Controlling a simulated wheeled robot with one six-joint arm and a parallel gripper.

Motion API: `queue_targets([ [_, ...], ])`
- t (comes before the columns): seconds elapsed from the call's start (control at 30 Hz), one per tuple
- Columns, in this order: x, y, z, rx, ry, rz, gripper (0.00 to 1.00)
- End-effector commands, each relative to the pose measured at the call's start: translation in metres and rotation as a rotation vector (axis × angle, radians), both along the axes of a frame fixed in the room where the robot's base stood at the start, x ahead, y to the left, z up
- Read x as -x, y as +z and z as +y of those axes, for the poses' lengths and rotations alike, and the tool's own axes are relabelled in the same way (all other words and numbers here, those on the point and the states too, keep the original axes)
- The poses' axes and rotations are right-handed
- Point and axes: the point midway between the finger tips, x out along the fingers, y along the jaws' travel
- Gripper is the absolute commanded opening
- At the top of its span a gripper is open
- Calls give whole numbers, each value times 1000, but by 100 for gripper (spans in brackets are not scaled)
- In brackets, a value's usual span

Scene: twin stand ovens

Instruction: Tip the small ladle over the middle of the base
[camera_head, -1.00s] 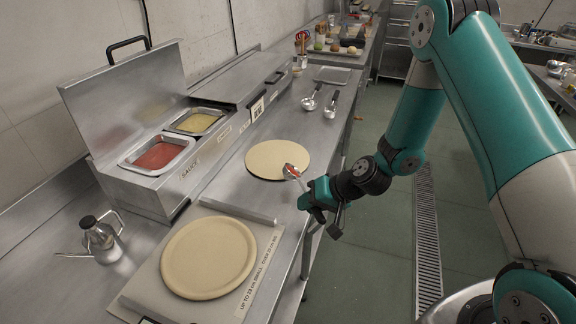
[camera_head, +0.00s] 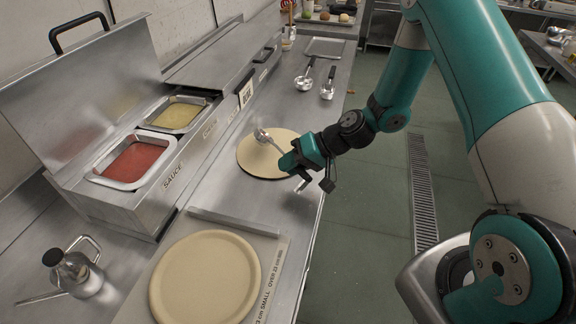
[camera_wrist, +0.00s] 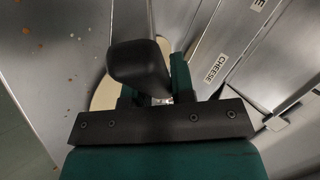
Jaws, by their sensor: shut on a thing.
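My gripper (camera_head: 290,160) is shut on the dark handle of the small ladle (camera_head: 263,135). In the wrist view the black handle (camera_wrist: 140,65) stands between the fingers of my gripper (camera_wrist: 155,92). The ladle's grey bowl is over the far part of a round pale base (camera_head: 254,168) on the steel counter; its height above it is hard to judge. No red shows in the bowl or on the visible part of this base. A second round base (camera_head: 205,278) lies nearer, on a marked board (camera_head: 268,290).
A red sauce pan (camera_head: 132,162) and a yellow pan (camera_head: 178,114) sit in the open steel unit at left. An oil can (camera_head: 75,272) stands at lower left. Two utensils (camera_head: 327,88) (camera_head: 304,82) and a tray (camera_head: 328,47) lie further back.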

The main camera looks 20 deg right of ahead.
Motion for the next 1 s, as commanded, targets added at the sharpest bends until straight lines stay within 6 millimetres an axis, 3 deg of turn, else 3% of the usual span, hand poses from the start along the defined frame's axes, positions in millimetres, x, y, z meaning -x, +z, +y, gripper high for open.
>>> queue_targets([
  [0.5,-1,2,-8,-322,0,49,0],
  [1.0,-2,6,-9,-405,2,63,0],
])
